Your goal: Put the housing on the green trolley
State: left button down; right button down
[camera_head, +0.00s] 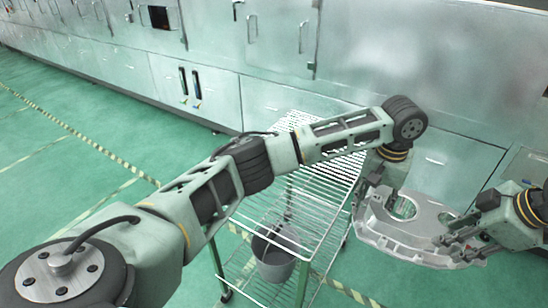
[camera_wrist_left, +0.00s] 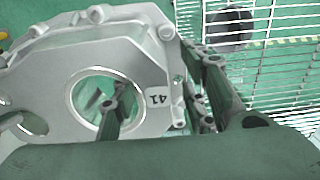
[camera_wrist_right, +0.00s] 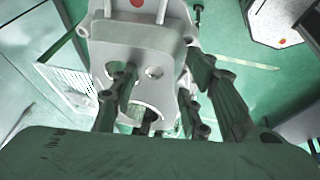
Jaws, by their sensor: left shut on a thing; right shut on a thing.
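The housing (camera_head: 400,238) is a light grey aluminium casting with large round openings, held roughly level in the air to the right of the green trolley. My left gripper (camera_head: 374,200) is shut on its left end, and my right gripper (camera_head: 464,247) is shut on its right end. A label reading 41 shows on the housing (camera_wrist_left: 120,45) in the left wrist view. The housing (camera_wrist_right: 150,45) also fills the upper middle of the right wrist view. The trolley (camera_head: 325,160) has wire shelves and green legs. Its bare wire top shows beside the housing in the left wrist view (camera_wrist_left: 290,75).
A grey bucket (camera_head: 275,262) stands on the trolley's lower shelf. My left arm crosses above the trolley's top. Metal cabinets (camera_head: 420,50) line the back. Green floor (camera_head: 60,190) with striped tape lies open to the left.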

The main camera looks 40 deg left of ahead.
aim_at(290, 184)
jog(key=j, duration=1.05)
jog(key=i+j, duration=0.1)
jog(key=j, duration=0.95)
